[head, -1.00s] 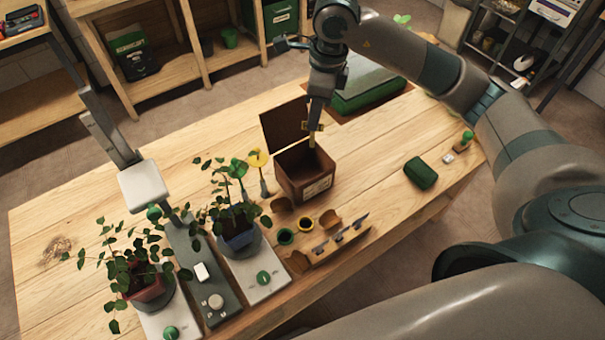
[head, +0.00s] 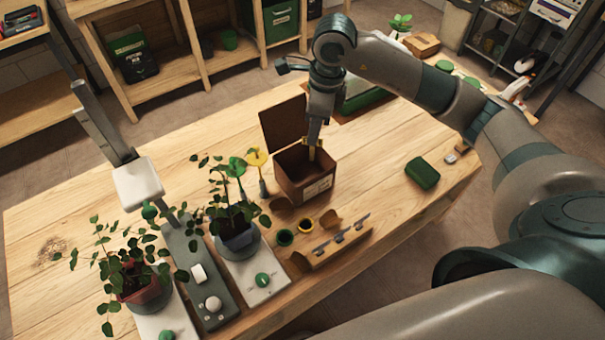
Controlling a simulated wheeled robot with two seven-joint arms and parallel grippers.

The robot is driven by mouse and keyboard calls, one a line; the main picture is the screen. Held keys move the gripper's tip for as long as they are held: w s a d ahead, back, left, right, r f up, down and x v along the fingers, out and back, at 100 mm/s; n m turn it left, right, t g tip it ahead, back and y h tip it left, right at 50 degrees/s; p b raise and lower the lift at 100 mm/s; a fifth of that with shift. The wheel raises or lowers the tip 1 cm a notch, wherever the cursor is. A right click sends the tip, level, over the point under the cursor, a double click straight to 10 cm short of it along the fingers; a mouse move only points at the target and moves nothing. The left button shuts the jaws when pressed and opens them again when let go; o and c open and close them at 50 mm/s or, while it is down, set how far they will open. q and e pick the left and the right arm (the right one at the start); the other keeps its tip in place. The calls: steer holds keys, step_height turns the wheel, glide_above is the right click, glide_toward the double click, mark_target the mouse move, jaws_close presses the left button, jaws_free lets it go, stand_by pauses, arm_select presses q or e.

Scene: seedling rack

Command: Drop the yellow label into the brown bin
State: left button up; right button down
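The yellow label (head: 257,157) is a round yellow tag on a short stem, upright on the table beside a green tag (head: 236,167), just left of the bin. The brown bin (head: 310,189) is an open box with its lid (head: 284,126) raised at the back. My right gripper (head: 313,155) points down over the bin's opening, its yellowish tips at about rim height. Its fingers are too small to tell whether they are open or shut, or whether they hold anything. My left gripper is out of view.
Two potted plants (head: 147,292) (head: 237,236) and a grey lamp stand (head: 195,275) crowd the left front. A wooden rack (head: 335,246) and small cups (head: 285,237) stand before the bin. A green block (head: 422,173) lies right; the table between is clear.

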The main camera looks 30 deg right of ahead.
steer(key=c, duration=2)
jaws_free()
steer(key=shift+r, duration=0.1)
steer(key=shift+r, duration=0.45)
step_height(320, 180, up, 16)
steer(key=s+d+b, duration=0.1)
steer(key=b, duration=0.2)
steer(key=shift+d, duration=0.35)
steer(key=shift+s+r, duration=0.1)
steer(key=shift+r, duration=0.05)
